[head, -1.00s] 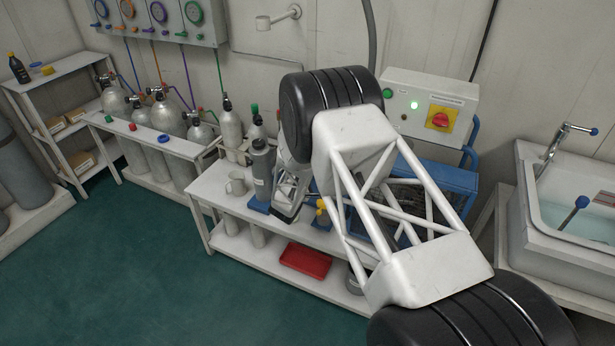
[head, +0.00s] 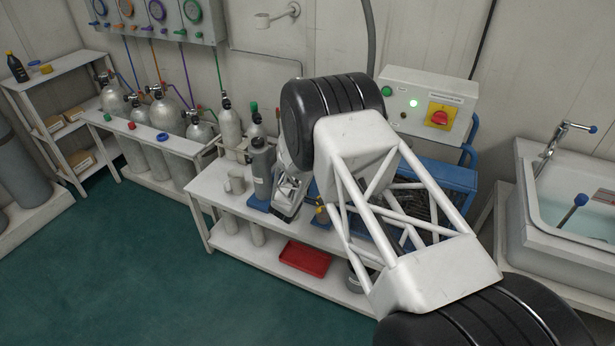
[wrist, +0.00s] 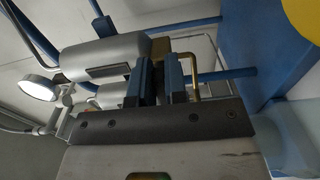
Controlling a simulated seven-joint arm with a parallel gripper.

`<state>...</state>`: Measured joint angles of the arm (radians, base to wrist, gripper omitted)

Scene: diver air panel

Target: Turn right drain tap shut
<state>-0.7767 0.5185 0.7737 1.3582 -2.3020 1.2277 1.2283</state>
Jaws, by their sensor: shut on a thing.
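My gripper (wrist: 158,76) shows in the wrist view as two blue fingers above a dark bar, close together with a narrow dark gap between them. It is shut on a part of the right drain tap, which the fingers mostly hide. A bent brass pipe (wrist: 197,72) runs just right of the fingers. In the head view my gripper (head: 287,205) is low over the bench, left of the blue compressor frame (head: 455,177). A small brass-yellow part (head: 322,214) shows beside it; I cannot tell how the tap handle stands.
In the wrist view a grey cylinder (wrist: 103,58) is close left of the fingers and a blue post (wrist: 240,50) is right. A mug (head: 235,180) and grey bottle (head: 262,168) stand left on the bench (head: 205,190). A sink (head: 530,235) is right.

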